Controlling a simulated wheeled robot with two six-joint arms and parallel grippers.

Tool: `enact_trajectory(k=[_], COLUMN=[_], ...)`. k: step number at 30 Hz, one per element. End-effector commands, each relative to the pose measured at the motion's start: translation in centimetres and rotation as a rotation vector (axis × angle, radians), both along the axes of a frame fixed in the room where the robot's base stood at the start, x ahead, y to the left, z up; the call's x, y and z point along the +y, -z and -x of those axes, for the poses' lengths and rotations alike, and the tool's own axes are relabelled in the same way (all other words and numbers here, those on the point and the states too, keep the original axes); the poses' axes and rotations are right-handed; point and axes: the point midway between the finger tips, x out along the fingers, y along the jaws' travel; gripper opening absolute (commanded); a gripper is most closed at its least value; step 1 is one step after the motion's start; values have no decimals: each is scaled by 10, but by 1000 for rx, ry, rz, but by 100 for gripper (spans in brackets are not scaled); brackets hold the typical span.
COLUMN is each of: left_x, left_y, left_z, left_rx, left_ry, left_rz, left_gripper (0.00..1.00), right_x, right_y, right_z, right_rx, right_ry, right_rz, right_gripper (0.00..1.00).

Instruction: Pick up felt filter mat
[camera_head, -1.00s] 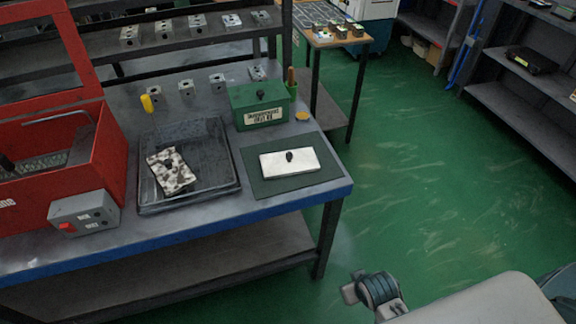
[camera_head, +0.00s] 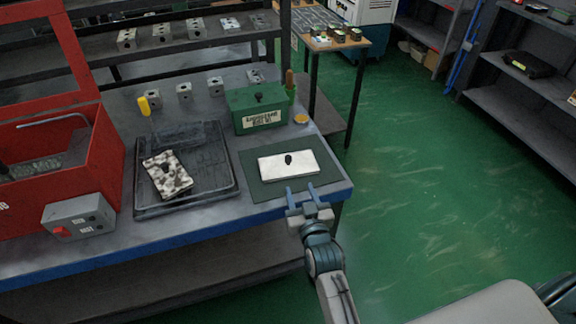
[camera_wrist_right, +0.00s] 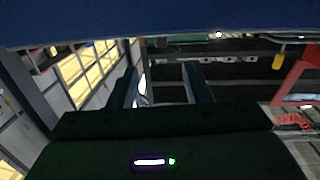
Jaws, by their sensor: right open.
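A white rectangular pad with a black knob (camera_head: 272,166) lies flat on a dark green mat (camera_head: 320,183) near the table's right front corner. A brown-and-white blotched pad with a dark knob (camera_head: 178,180) lies tilted across a black tray (camera_head: 220,187). The frames do not settle which of these is the felt filter mat. My right gripper (camera_head: 303,196) is open and empty at the table's front edge, just in front of the green mat and apart from both pads. Its open fingers (camera_wrist_right: 163,88) also show in the right wrist view with nothing between them. My left gripper is out of view.
A green box (camera_head: 257,108) stands behind the green mat, beside a small yellow disc (camera_head: 301,119). A red machine (camera_head: 60,170) and a grey control box with a red button (camera_head: 78,214) stand at the left. Metal blocks (camera_head: 184,92) line the back. Open floor lies right.

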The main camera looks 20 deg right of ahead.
Motion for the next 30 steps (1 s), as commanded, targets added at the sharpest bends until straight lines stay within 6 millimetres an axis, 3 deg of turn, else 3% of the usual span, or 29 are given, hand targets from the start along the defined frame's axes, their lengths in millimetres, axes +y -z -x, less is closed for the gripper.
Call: enact_trajectory(k=[12, 19, 25, 30], left_x=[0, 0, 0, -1], left_y=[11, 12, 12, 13], left_z=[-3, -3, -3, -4], left_rx=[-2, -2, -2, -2], left_ry=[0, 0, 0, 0], left_rz=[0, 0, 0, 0], left_gripper=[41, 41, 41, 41], right_x=[0, -1, -3, -4], right_y=[-4, -5, -4, -4], right_z=[-51, -68, -97, -111], right_rx=[-36, -34, -35, -33], right_ry=[1, 2, 2, 1], right_rz=[0, 2, 1, 0], right_gripper=[45, 45, 45, 45])
